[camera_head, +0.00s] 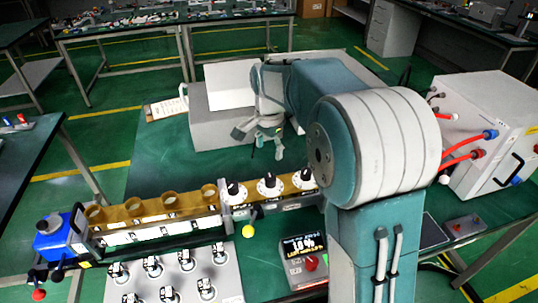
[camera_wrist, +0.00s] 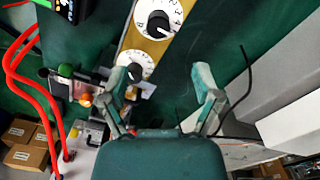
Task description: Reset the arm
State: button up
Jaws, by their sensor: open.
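My teal and white arm reaches from the right foreground and bends back over the bench. The brass rail with white dials (camera_head: 268,186) lies in front of the gripper, apart from it. One dial (camera_wrist: 158,18) also shows in the wrist view, past the fingers.
A blue-sided unit (camera_head: 57,238) sits at the rail's left end. A display box (camera_head: 303,257) and a panel of several switches (camera_head: 178,277) are in front. A white cabinet with red cables (camera_head: 492,120) stands right. A grey box (camera_head: 215,128) is behind the gripper. Bare bench lies left of it.

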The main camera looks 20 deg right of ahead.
dwell(0.3)
jog(key=s+r+n+t, duration=0.2)
jog(key=s+n, duration=0.4)
jog(key=s, duration=0.7)
jog(key=s+r+n+t, duration=0.3)
jog(key=s+n, duration=0.3)
jog(key=s, duration=0.8)
jog(key=shift+s+d+r+t, duration=0.15)
jog(key=shift+r+t, duration=0.15)
